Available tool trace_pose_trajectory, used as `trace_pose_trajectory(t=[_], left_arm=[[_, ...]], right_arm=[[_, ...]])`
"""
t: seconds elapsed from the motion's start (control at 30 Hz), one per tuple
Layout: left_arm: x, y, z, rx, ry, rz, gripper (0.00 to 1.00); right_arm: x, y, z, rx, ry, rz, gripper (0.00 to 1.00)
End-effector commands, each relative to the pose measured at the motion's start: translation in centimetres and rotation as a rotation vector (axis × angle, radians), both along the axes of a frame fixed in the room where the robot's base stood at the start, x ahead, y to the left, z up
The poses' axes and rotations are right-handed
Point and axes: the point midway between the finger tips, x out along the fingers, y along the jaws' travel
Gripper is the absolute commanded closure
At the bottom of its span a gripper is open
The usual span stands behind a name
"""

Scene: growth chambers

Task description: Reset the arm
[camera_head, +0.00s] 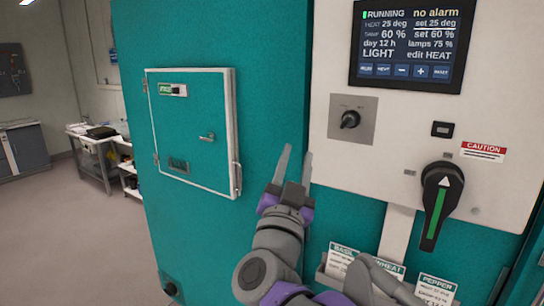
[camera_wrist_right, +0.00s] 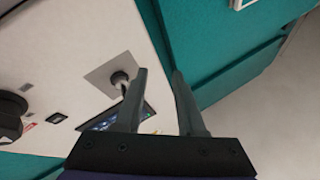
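My right gripper (camera_head: 296,153) is raised in front of the teal chamber (camera_head: 270,75), near the edge where the teal side meets the white control panel (camera_head: 310,185). Its two fingers point up, stand apart and hold nothing. In the right wrist view the gripper (camera_wrist_right: 159,72) also shows a clear gap between its fingers, with the panel behind. No contact with the chamber can be made out. My right arm (camera_head: 265,265) comes up from the bottom. My left gripper is not in view.
The panel carries a lit screen (camera_head: 410,45), a small black knob (camera_head: 350,120) and a large black handle with a green stripe (camera_head: 438,205). A closed, white-framed door (camera_head: 190,130) is on the teal side. Label holders (camera_head: 365,262) sit low. Open floor (camera_head: 70,240) lies left.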

Motion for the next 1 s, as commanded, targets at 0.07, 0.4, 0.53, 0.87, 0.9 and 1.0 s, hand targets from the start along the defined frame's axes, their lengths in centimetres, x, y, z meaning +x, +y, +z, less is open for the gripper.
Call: trace_pose_trajectory(t=[0.07, 0.4, 0.53, 0.87, 0.9, 1.0], left_arm=[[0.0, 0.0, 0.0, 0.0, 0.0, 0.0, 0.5], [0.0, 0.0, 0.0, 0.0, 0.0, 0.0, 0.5], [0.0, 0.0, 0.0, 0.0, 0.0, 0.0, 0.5], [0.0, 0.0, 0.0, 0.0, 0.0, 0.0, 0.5], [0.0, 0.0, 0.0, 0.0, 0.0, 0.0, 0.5], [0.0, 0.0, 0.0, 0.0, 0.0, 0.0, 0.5]], right_arm=[[0.2, 0.4, -2.7, -0.068, 0.057, 0.122, 0.61], [-4.5, -0.3, -23.3, -0.287, 0.62, 0.486, 0.61], [-8.7, -3.1, -31.9, -0.307, 0.895, 0.507, 0.61], [-20.3, -10.7, -45.9, -0.242, 1.44, 0.392, 0.61], [-21.2, -11.2, -46.6, -0.235, 1.472, 0.378, 0.61], [-22.4, -11.9, -47.6, -0.222, 1.522, 0.359, 0.61]])
